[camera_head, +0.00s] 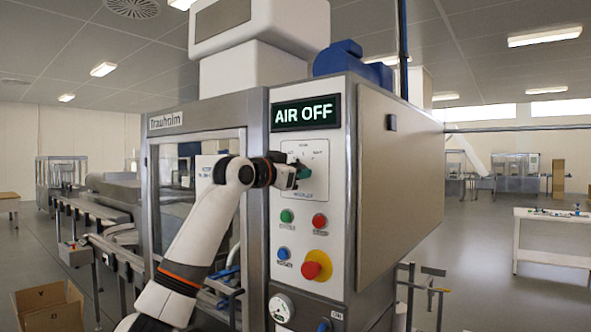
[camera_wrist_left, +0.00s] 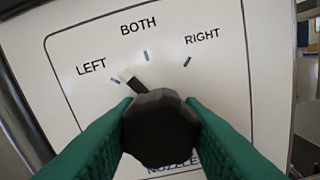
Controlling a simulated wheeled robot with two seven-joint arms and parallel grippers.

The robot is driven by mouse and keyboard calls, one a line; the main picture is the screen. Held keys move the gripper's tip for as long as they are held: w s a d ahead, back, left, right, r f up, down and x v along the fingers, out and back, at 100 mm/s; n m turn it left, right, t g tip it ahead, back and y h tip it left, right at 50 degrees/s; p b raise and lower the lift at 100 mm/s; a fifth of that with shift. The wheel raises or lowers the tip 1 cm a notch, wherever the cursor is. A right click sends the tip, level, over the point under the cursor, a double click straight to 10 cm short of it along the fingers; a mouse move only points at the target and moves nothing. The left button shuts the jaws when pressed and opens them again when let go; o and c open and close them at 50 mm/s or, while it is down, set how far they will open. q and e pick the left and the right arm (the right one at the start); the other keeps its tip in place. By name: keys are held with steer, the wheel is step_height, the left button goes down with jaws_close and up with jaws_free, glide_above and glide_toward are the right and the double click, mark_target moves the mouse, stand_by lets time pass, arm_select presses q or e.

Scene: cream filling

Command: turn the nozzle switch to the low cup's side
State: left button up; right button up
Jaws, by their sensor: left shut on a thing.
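The nozzle switch is a black faceted knob (camera_wrist_left: 160,128) on a white label plate (camera_wrist_left: 215,85) marked LEFT, BOTH and RIGHT. Its pointer (camera_wrist_left: 134,83) aims up and left, close to the LEFT tick and short of the BOTH tick. The green fingers of my left gripper (camera_wrist_left: 160,140) are shut on the knob, one on each side. In the head view my left gripper (camera_head: 300,172) is at the switch plate (camera_head: 317,158) and hides most of the knob. My right gripper is out of view. No cup can be made out.
The machine's front panel has a display (camera_head: 306,112) reading AIR OFF. Below the switch are green (camera_head: 287,216), red (camera_head: 319,221) and blue (camera_head: 283,253) buttons, a red emergency knob (camera_head: 316,265) and a gauge (camera_head: 281,307). A cardboard box (camera_head: 47,308) stands lower left.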

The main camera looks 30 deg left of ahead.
arm_select(q)
steer(key=shift+n, duration=1.6)
steer(key=o, duration=1)
steer(key=s+b, duration=0.5)
steer(key=s, duration=0.7)
steer(key=shift+a, duration=0.45)
